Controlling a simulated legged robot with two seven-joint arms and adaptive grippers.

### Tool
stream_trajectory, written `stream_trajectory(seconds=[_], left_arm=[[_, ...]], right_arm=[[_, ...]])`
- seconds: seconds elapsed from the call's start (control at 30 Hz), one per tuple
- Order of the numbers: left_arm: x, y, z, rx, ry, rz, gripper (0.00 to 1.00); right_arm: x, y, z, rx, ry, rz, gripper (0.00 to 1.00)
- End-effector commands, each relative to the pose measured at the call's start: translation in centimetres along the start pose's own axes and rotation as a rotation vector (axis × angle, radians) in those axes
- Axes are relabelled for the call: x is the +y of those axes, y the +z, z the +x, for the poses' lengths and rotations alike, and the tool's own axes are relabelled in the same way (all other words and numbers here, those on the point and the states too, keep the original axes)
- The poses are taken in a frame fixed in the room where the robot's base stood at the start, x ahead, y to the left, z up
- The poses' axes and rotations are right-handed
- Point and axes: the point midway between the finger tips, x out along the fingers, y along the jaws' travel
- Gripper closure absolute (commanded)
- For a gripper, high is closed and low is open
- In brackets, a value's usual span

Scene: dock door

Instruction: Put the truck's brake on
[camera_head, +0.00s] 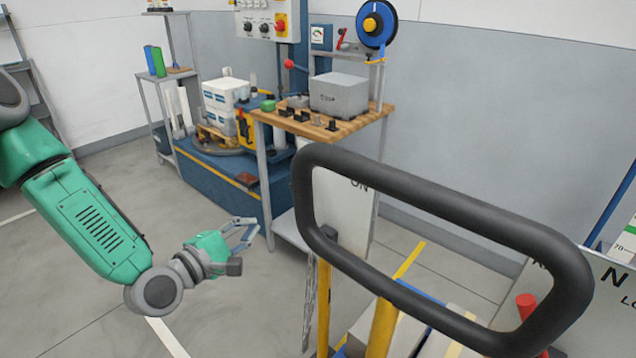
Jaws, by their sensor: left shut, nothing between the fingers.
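The truck's black loop handle (440,198) fills the right foreground, tilted across the view. Yellow posts (383,325) stand below it. A red cylindrical part (526,306) shows through the right end of the loop; I cannot tell whether it is the brake. My left gripper (246,235) is shut and empty, left of the handle and apart from it, above the grey floor. The truck's lower part is mostly cut off by the bottom edge. My right gripper is not in view.
A wooden-topped bench (335,127) with a grey box (339,94) stands behind the handle. A blue machine base (215,180) with stacked white boxes (226,93) is at its left. White sign panels stand near the handle. Floor around my left gripper is clear.

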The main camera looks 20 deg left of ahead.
Motion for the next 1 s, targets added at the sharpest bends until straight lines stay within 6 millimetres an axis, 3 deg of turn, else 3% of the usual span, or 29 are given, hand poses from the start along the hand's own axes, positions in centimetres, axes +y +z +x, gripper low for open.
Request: stream_trajectory(seconds=[0.1, 0.53, 1.0], left_arm=[[0.8, 0.1, 0.1, -0.004, 0.025, -0.025, 1.00], [0.7, -0.4, 1.0, -0.005, 0.020, -0.027, 1.00], [0.8, -0.1, 10.3, -0.005, 0.021, -0.023, 1.00]], right_arm=[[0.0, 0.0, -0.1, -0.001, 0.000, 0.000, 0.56], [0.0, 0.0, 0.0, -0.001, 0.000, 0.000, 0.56], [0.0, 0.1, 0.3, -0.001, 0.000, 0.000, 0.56]])
